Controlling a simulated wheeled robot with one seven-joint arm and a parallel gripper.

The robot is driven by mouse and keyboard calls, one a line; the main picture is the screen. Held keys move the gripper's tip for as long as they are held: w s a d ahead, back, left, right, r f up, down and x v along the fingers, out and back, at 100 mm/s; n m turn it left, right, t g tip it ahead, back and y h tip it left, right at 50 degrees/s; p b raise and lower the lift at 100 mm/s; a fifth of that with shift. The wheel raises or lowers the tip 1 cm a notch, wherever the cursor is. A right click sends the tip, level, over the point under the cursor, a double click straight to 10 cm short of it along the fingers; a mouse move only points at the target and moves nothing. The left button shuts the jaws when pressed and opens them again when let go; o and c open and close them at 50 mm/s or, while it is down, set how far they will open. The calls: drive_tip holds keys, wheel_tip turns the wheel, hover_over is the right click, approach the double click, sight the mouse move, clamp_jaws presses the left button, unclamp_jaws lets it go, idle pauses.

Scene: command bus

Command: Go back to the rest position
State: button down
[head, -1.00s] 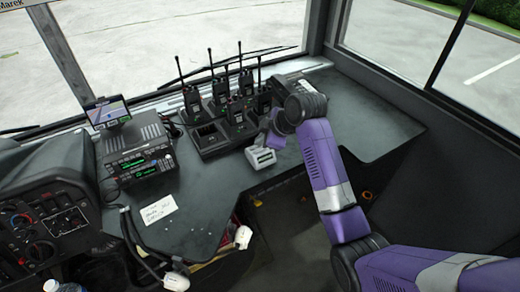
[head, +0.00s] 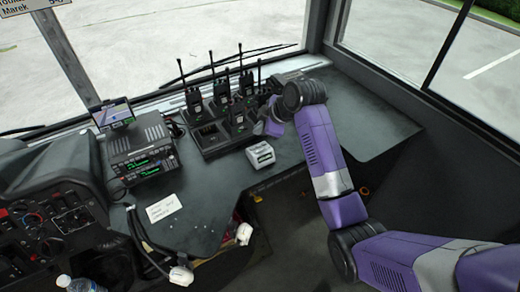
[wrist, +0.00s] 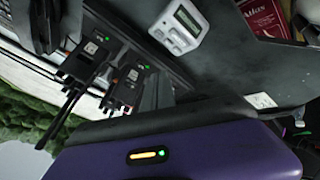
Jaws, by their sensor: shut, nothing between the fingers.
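My gripper (head: 266,127) shows small in the head view at the end of my purple arm, over the dark desk beside the radio dock. It is shut and empty; its fingertips are hard to make out. Several black two-way radios with upright antennas stand in and around the black charging dock (head: 205,138). A small pale grey device (head: 260,154) lies on the desk just below my gripper, apart from it; it also shows in the wrist view (wrist: 180,24). A purple casing with a yellow light fills the bottom of the wrist view.
A radio console (head: 143,147) with a small screen stands left of the dock. A white paper note (head: 163,208) lies on the dark desk (head: 215,190). The dashboard (head: 50,215) and a bottle (head: 80,284) are at left. The desk's right part (head: 372,125) is bare.

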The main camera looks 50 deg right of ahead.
idle(0.5)
wheel_tip(320, 180, up, 7)
drive_tip(key=w+d+m+t+h, duration=0.1)
drive_tip(key=w+m+t+h, duration=0.1)
drive_tip(key=m+t+h, duration=0.3)
drive_tip(key=s+a+m+t+y, duration=0.1)
drive_tip(key=s+a, duration=0.7)
drive_tip(key=s, duration=0.5)
drive_tip(key=s+a+f+m+y, duration=0.1)
drive_tip(key=s+a+y, duration=0.1)
drive_tip(key=s+a, duration=0.7)
drive_tip(key=s+a+f+m+t+y, duration=0.1)
drive_tip(key=s+a, duration=0.8)
drive_tip(key=s, duration=1)
drive_tip(key=shift+s+f+t+y, duration=0.15)
drive_tip(key=shift+s+t+y, duration=0.15)
drive_tip(key=shift+y, duration=0.3)
